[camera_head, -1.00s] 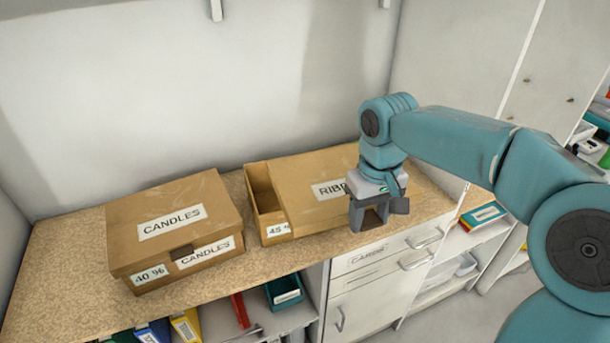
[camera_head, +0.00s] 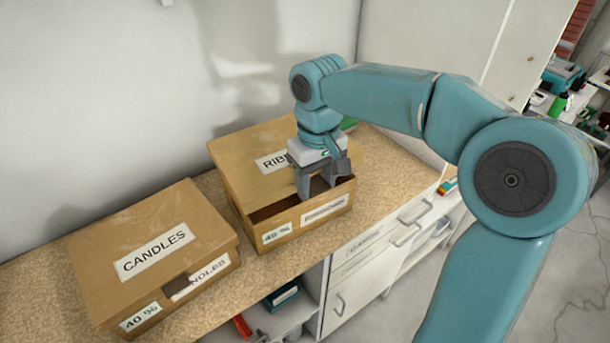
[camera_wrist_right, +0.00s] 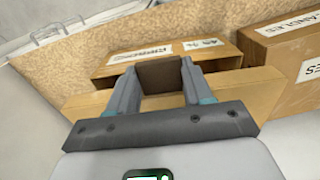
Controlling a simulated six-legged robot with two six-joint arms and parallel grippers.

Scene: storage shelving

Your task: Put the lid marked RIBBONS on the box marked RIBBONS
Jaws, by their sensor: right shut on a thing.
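The tan cardboard lid (camera_head: 240,160) marked RIBBONS lies over the back part of the box (camera_head: 290,229) marked RIBBONS in the head view. A dark open gap shows between the lid's front edge and the box's front wall. My right gripper (camera_head: 317,188) is at the lid's front edge, its fingers pointing down. In the right wrist view its fingers (camera_wrist_right: 158,78) are shut on a brown tab of the lid, and the box's labelled front wall (camera_wrist_right: 128,69) shows beyond. My arm hides part of the lid's label. My left gripper is not in view.
A closed box marked CANDLES (camera_head: 150,235) stands left of the RIBBONS box, with a narrow gap between. Both stand on a speckled counter (camera_head: 225,305) against a white wall. Bare counter runs along the front edge and to the right.

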